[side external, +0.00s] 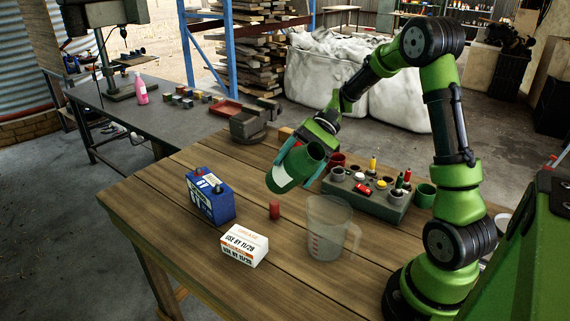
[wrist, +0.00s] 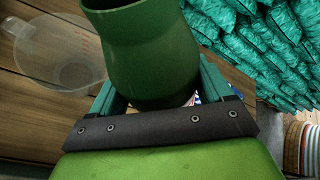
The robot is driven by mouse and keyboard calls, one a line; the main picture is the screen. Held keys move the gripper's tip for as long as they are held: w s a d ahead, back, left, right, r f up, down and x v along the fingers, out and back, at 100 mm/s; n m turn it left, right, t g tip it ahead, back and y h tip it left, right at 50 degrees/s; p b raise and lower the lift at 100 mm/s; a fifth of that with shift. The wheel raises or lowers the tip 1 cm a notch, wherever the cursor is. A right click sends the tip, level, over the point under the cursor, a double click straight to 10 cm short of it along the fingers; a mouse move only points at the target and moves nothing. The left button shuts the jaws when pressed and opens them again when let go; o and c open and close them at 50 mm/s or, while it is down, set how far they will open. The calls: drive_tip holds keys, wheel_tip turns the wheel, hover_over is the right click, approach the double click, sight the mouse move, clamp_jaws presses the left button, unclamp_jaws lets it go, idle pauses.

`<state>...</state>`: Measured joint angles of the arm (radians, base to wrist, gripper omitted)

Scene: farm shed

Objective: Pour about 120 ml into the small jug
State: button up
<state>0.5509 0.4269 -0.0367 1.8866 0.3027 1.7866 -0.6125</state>
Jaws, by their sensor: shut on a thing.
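A clear jug (side external: 327,228) with red marks and a handle stands upright on the wooden table. It also shows at the upper left in the wrist view (wrist: 62,50); I see no liquid in it. My gripper (side external: 301,160) is shut on a dark green vessel (side external: 290,172), with a finger on each side of it. The vessel is held tilted above the table, behind and to the left of the clear jug, apart from it. In the wrist view the vessel (wrist: 150,55) fills the middle between the fingers. Its contents are hidden, and no stream shows.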

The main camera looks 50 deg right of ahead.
sight(285, 185)
drive_tip(key=shift+w+f+n+t, duration=0.1)
drive_tip(key=shift+f+n+t, duration=0.25)
drive_tip(key=shift+n+t, duration=0.05)
drive_tip(key=shift+w+d+f+n+t, duration=0.1)
drive_tip(key=shift+f+n+t, duration=0.1)
drive_tip(key=shift+f, duration=0.4)
drive_tip(key=shift+w+f+n+t, duration=0.1)
drive_tip(key=shift+f+t, duration=0.1)
drive_tip(key=shift+f, duration=0.35)
drive_tip(key=shift+w+t+h, duration=0.1)
drive_tip(key=shift+t+h, duration=0.2)
drive_tip(key=shift+w+r+n+t, duration=0.1)
drive_tip(key=shift+r+n+t, duration=0.3)
drive_tip(key=shift+r+n, duration=0.1)
drive_tip(key=shift+w+n+t, duration=0.1)
drive_tip(key=shift+n+t, duration=0.4)
drive_tip(key=shift+s+r+n+t, duration=0.5)
drive_tip(key=shift+s+r, duration=0.05)
drive_tip(key=shift+s, duration=0.1)
drive_tip(key=shift+n+t, duration=0.3)
drive_tip(key=shift+t, duration=0.1)
drive_tip(key=shift+w, duration=0.2)
